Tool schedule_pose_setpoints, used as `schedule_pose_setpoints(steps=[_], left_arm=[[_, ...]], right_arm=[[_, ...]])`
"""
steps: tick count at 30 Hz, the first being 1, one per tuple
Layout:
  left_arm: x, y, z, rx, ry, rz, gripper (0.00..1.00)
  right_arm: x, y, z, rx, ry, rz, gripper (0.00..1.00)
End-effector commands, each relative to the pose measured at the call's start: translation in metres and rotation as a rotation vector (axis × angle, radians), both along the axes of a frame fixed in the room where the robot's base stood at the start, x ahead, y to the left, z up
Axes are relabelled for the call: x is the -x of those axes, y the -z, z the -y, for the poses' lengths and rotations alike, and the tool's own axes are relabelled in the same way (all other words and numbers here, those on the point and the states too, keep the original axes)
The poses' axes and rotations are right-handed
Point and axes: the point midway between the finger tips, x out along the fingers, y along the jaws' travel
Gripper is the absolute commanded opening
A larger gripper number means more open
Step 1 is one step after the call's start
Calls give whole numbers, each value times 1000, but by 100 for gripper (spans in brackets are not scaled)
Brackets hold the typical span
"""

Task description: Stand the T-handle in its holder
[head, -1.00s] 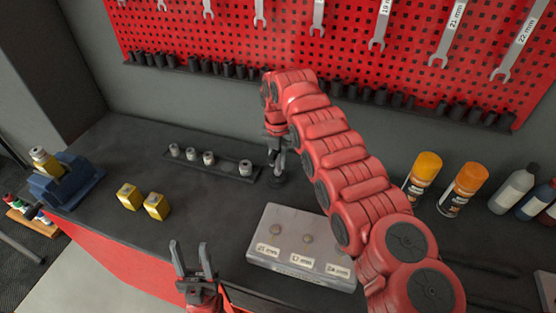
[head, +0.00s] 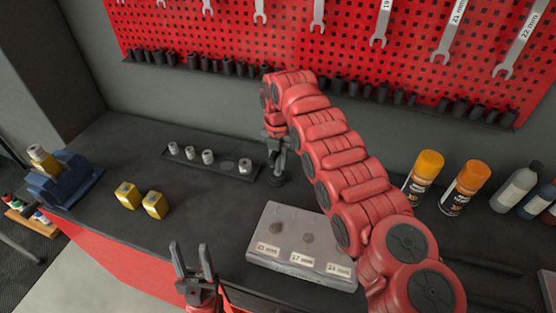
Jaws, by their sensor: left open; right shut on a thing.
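My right gripper (head: 278,160) hangs over the dark bench at the far end of the red arm, just right of the socket rail. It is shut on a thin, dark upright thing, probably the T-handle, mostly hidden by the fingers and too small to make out. Directly below is a small round dark base (head: 277,181) on the bench, probably the holder. I cannot tell whether the held thing is seated in it. My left gripper (head: 190,262) is open and empty at the bench's front edge, fingers pointing up.
A dark rail (head: 226,165) with several sockets lies left of the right gripper. A grey labelled tray (head: 300,264) is at the front. Two yellow blocks (head: 128,195) and a blue stand (head: 66,184) are left. Orange-capped cans (head: 424,176) and bottles stand right.

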Motion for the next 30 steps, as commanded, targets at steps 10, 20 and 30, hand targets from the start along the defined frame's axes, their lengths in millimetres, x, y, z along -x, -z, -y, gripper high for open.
schedule_pose_setpoints(steps=[10, 20, 30], left_arm=[[0, 4, 0, 0, 0, 0, 50], [0, 4, 0, 0, 0, 0, 50], [0, 4, 0, 0, 0, 0, 50]], right_arm=[[0, 5, 0, 0, 0, 1, 43], [0, 6, 0, 0, 0, 0, 64], [0, 6, 0, 0, 0, 0, 100]])
